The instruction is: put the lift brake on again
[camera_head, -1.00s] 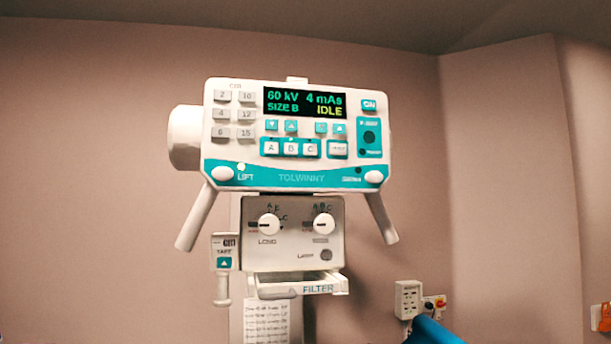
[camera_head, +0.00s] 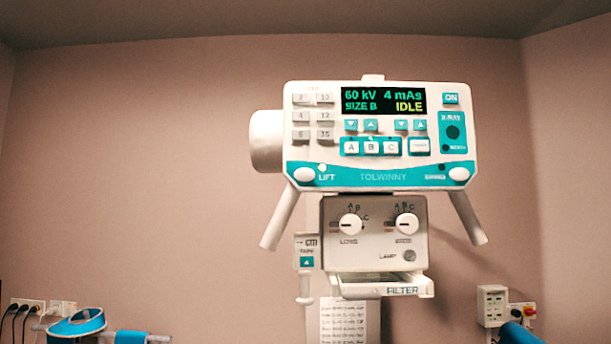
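The white and teal X-ray unit head (camera_head: 375,177) stands in the middle right of the head view. At its lower left is a white oval button (camera_head: 304,174) beside the label LIFT, with a small pale indicator lamp (camera_head: 322,167) above the label. I cannot tell for sure whether that lamp is lit. A similar white button (camera_head: 459,174) sits at the lower right. The display (camera_head: 384,101) reads 60 kV, 4 mAs, SIZE B, IDLE. Two angled handles hang below the head. Neither of my grippers is in view.
Below the head are a box with two knobs (camera_head: 377,259), a FILTER tray (camera_head: 402,291) and a tape holder (camera_head: 307,251). A wall socket box (camera_head: 492,305) and a red-knobbed switch (camera_head: 524,311) are lower right. Blue objects (camera_head: 80,324) and plugged cables (camera_head: 14,306) are lower left.

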